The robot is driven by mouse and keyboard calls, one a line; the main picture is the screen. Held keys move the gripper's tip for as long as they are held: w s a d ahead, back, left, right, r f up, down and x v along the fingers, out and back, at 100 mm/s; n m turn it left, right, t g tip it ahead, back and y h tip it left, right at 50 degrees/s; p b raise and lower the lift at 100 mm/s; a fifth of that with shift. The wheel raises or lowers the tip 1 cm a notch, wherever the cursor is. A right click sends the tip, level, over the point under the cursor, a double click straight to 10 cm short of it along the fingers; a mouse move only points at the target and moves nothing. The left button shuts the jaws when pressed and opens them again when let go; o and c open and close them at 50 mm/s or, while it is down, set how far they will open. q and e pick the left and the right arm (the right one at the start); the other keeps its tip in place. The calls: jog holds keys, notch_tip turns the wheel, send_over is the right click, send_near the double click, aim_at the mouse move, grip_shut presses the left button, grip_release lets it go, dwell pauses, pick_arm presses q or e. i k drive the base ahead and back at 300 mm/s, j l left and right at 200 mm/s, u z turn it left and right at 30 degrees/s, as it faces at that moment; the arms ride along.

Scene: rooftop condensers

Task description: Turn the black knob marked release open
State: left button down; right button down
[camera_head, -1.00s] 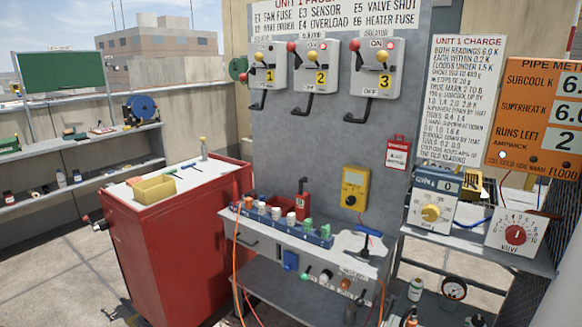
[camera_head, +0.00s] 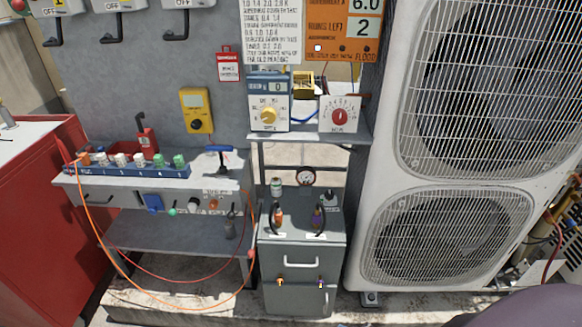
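No knob with a readable "release" mark shows; the small lettering is too blurred to read. Small knobs and fittings sit along the front of the grey bench (camera_head: 210,180), among them a green one (camera_head: 173,210), a dark and white one (camera_head: 194,205) and an orange one (camera_head: 213,205). A dark fitting (camera_head: 231,222) hangs at their right. A small black part (camera_head: 328,198) stands at the back right of the grey cabinet top (camera_head: 338,238). I cannot tell which of these, if any, is the release knob. Neither of my grippers is in view.
A large white condenser (camera_head: 380,200) blocks the right side. A red cabinet (camera_head: 40,220) stands at left. An orange hose (camera_head: 110,257) loops below the bench.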

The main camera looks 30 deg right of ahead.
aim_at(329, 195)
jog(key=z, duration=1.25)
jog(key=i+l+u, duration=0.25)
jog(key=l, duration=0.3)
jog(key=l+u, duration=0.25)
jog(key=l, duration=0.3)
jog(key=i+l+u, duration=0.1)
jog(key=l+u, duration=0.15)
jog(key=l, duration=0.35)
jog(key=i+l+u, duration=0.1)
jog(key=i, duration=0.35)
